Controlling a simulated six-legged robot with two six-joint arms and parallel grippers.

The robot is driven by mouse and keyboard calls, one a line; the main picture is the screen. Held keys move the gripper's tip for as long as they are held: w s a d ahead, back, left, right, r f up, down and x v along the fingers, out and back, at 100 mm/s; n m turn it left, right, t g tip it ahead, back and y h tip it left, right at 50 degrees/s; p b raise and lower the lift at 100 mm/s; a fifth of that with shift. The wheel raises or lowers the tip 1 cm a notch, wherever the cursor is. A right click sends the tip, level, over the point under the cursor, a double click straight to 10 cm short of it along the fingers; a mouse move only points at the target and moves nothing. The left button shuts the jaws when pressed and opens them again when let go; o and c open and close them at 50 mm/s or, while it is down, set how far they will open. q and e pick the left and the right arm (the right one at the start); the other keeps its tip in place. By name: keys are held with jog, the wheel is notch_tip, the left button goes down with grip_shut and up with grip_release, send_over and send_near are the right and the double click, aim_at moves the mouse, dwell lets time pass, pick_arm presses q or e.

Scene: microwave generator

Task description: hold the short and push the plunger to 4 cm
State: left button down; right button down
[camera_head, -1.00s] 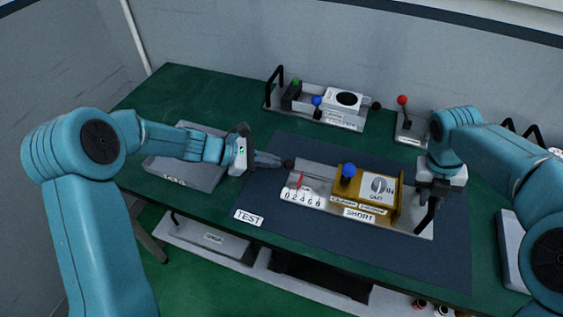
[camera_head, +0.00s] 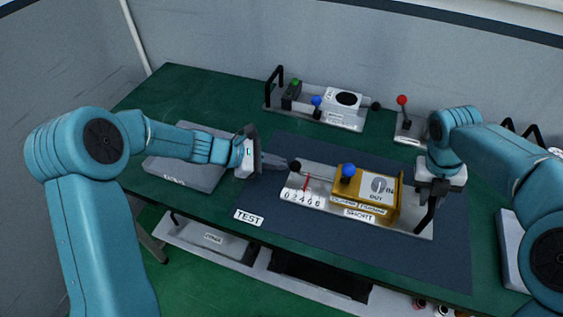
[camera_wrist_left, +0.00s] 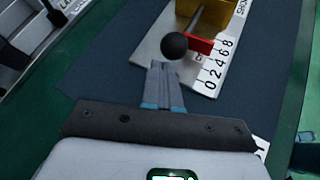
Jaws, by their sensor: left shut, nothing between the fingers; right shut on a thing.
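The short (camera_head: 365,193) is a yellow block with a blue knob and an IN/OUT face, on a silver base plate on the dark mat. Its plunger rod ends in a black ball (camera_head: 295,164), also in the left wrist view (camera_wrist_left: 174,45).
Another device (camera_head: 330,104) with a black handle stands at the back, and a red-knobbed piece (camera_head: 403,122) is behind my right arm. A grey tray (camera_head: 180,172) lies under my left forearm. A TEST label (camera_head: 249,217) marks the mat's front left.

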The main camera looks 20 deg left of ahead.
pick_arm(q)
jog(key=shift+a+r, duration=1.25)
jog(key=shift+r, duration=0.25)
pick_arm(e)
jog(key=shift+f, duration=0.1)
pick_arm(q)
jog(key=v, duration=0.8)
pick_arm(e)
jog(key=c, duration=0.9)
grip_release()
